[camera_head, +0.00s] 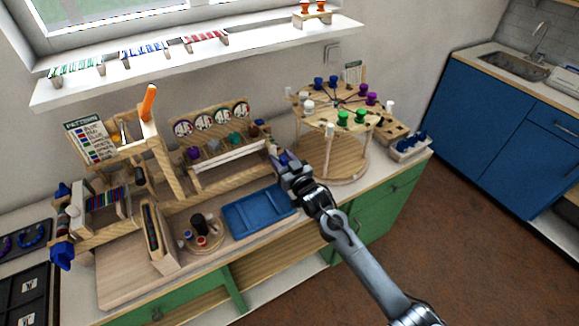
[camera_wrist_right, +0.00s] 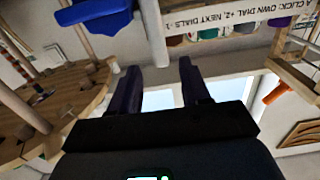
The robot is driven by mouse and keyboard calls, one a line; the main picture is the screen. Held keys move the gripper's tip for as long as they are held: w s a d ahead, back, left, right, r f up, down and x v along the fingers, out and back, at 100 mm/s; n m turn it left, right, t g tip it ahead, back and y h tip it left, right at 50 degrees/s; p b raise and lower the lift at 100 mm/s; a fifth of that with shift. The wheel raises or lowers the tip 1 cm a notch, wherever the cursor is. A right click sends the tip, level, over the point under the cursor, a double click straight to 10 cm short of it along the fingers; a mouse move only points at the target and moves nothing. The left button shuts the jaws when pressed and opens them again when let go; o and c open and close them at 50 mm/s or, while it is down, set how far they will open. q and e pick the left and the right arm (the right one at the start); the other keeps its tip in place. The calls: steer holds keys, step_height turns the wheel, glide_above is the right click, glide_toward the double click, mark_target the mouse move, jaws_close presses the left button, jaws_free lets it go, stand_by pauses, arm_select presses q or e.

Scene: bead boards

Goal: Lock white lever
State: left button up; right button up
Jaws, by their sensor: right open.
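My right gripper (camera_head: 279,156) is in front of the rack's right end, left of the round wooden stand. In the right wrist view its two dark fingers (camera_wrist_right: 160,75) are apart with nothing held between them. A pale upright bar (camera_wrist_right: 155,35) shows just beyond the fingertips; I cannot tell whether it is the white lever. On the round stand (camera_head: 318,158) are a white spool (camera_head: 308,107) and a white peg (camera_head: 329,130) at the near rim. No white lever can be picked out for certain. My left gripper is not in view.
A blue tray (camera_head: 258,212) lies below my right gripper. The wooden dial rack (camera_head: 235,165) stands behind. An orange lever (camera_head: 149,102) rises by the pattern card (camera_head: 89,142). A blue part (camera_wrist_right: 97,13) is close by in the wrist view. The floor at right is clear.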

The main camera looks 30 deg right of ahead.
steer(key=shift+s, duration=2.55)
steer(key=s+a+f+g, duration=0.25)
steer(key=s+f, duration=0.25)
steer(key=s, duration=0.3)
steer(key=s+a+f+g, duration=0.2)
steer(key=s+f+g, duration=0.2)
steer(key=s+f, duration=0.3)
steer(key=s+a+n+g, duration=0.25)
steer(key=s+g, duration=0.55)
steer(key=s, duration=1.6)
step_height(320, 180, up, 32)
steer(key=p, duration=3.2)
steer(key=shift+s+a, duration=0.15)
steer(key=shift+s, duration=0.1)
steer(key=shift+f+m, duration=0.1)
steer(key=shift+m, duration=0.15)
